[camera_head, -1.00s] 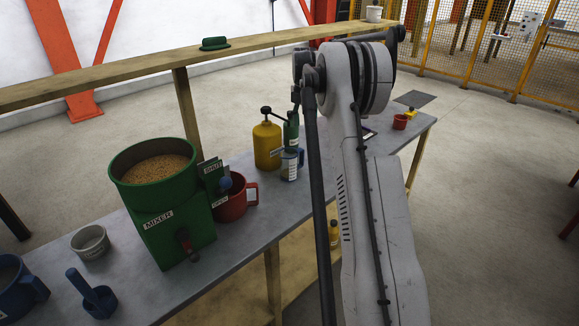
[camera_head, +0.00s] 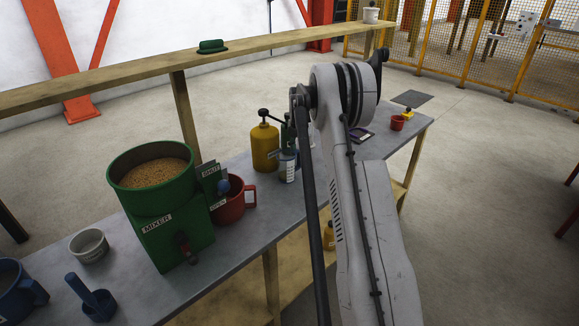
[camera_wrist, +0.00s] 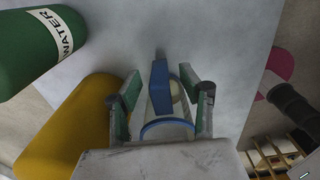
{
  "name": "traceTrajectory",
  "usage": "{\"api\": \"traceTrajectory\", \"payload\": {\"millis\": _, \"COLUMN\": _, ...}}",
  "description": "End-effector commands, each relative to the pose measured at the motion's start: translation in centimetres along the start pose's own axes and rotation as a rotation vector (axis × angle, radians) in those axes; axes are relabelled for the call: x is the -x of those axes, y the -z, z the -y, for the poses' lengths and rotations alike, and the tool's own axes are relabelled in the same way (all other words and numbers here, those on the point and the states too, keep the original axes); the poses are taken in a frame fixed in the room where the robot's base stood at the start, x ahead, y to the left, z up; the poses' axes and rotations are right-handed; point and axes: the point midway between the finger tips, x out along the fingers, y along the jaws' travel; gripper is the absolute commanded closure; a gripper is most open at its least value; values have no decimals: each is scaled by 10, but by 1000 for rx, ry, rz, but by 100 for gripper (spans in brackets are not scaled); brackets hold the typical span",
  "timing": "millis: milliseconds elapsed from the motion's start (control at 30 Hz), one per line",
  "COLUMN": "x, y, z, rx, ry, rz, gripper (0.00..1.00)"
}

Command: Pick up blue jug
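A small pale jug with a blue rim and blue handle (camera_wrist: 160,82) lies between my gripper's fingers in the wrist view. In the head view this jug (camera_head: 288,168) stands on the grey bench beside the yellow bottle, partly hidden by my arm. My gripper (camera_wrist: 159,86) is open, one finger on each side of the blue handle, with gaps visible. Whether a finger touches the jug I cannot tell. A larger solid-blue jug (camera_head: 18,292) stands at the left end of the bench, cut by the picture edge.
A yellow bottle (camera_head: 265,146) and a green bottle labelled WATER (camera_wrist: 35,45) stand close to the jug. A red mug (camera_head: 232,202) and the green mixer (camera_head: 165,225) are nearer. A blue scoop (camera_head: 95,300) and a grey bowl (camera_head: 90,246) lie at left. The wooden shelf (camera_head: 130,72) runs behind.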

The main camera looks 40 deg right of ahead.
Motion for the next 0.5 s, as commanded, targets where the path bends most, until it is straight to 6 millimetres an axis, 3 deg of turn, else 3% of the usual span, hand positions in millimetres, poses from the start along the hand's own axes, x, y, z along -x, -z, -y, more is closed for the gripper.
{"api": "traceTrajectory", "payload": {"millis": 267, "x": -3, "y": 0, "z": 0, "rx": 0, "ry": 0, "rz": 0, "gripper": 60}}
{"api": "traceTrajectory", "payload": {"millis": 500, "x": -3, "y": 0, "z": 0, "rx": 0, "ry": 0, "rz": 0, "gripper": 92}}
